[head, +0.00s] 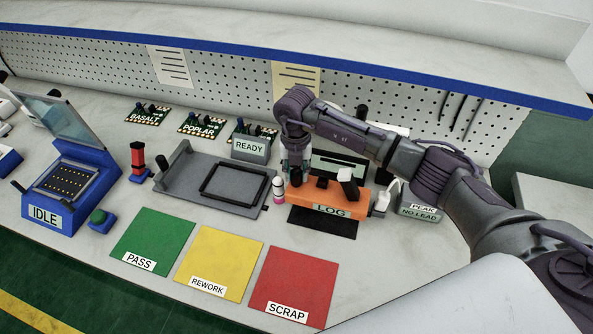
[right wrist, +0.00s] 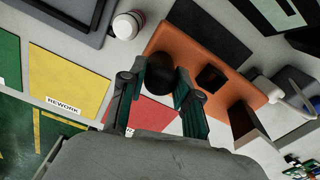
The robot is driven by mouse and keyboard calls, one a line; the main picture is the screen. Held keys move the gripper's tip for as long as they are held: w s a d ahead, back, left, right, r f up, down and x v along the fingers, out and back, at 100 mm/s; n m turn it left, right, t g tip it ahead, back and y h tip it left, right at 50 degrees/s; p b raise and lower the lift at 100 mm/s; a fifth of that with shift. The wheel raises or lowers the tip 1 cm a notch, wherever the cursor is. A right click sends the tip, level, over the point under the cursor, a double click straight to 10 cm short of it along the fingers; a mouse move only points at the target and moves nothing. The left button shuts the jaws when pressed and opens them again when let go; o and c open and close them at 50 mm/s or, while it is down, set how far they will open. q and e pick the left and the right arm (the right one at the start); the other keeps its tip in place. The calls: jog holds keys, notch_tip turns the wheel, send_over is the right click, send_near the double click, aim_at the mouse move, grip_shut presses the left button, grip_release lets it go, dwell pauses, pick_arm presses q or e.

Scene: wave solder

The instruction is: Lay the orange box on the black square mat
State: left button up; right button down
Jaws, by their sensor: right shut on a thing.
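The orange box (head: 314,195), with a LOG label on its front, is at the middle right of the bench in the head view. The black mat (head: 322,221) shows as a dark strip just in front of it; its back part seems covered by the box. My right gripper (head: 296,172) comes down at the box's left end. In the right wrist view its fingers (right wrist: 160,80) flank a dark round piece on the orange box (right wrist: 190,45). I cannot tell whether the box is raised. My left gripper is not in view.
Green, yellow and red (head: 293,280) squares lie along the front. A small pink-and-white bottle (head: 279,190) stands just left of the box, beside a grey tray (head: 180,190). A blue machine (head: 62,190) is at left.

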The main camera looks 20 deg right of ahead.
aim_at(297, 187)
jog(key=shift+f+b, duration=0.9)
jog(key=shift+f, duration=0.05)
jog(key=shift+f+b, duration=1.5)
jog(key=shift+f, duration=0.5)
jog(key=shift+f+b, duration=0.35)
jog(key=shift+f, duration=0.1)
jog(key=c, duration=0.7)
grip_release()
jog(key=shift+c, duration=0.2)
notch_tip(297, 187, up, 12)
jog(key=shift+f, duration=0.1)
